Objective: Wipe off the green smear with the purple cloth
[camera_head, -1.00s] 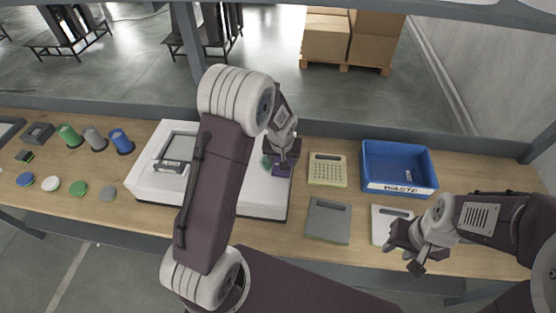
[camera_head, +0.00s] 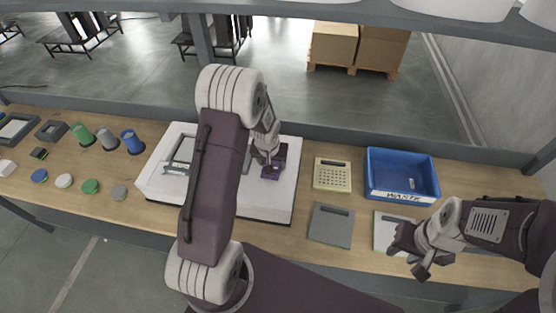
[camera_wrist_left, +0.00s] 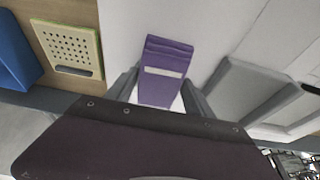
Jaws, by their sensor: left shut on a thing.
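The purple cloth (camera_head: 272,172) is a small folded pad and is down on or just over the white panel's top (camera_head: 283,195), right of its middle. My left gripper (camera_head: 272,163) is shut on the cloth. In the left wrist view the cloth (camera_wrist_left: 165,58) sticks out between the fingers, with a pale strip across it. I see no green smear in either current view; the cloth, gripper and arm hide part of the panel. My right gripper (camera_head: 408,258) is empty, its fingers apart, above the white tile at the front right.
A blue bin (camera_head: 400,190), a cream perforated block (camera_head: 332,175) and a grey slab (camera_head: 331,225) stand right of the panel. Several coloured cylinders and discs, including a blue cylinder (camera_head: 131,142), lie to the left. The panel's front right is clear.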

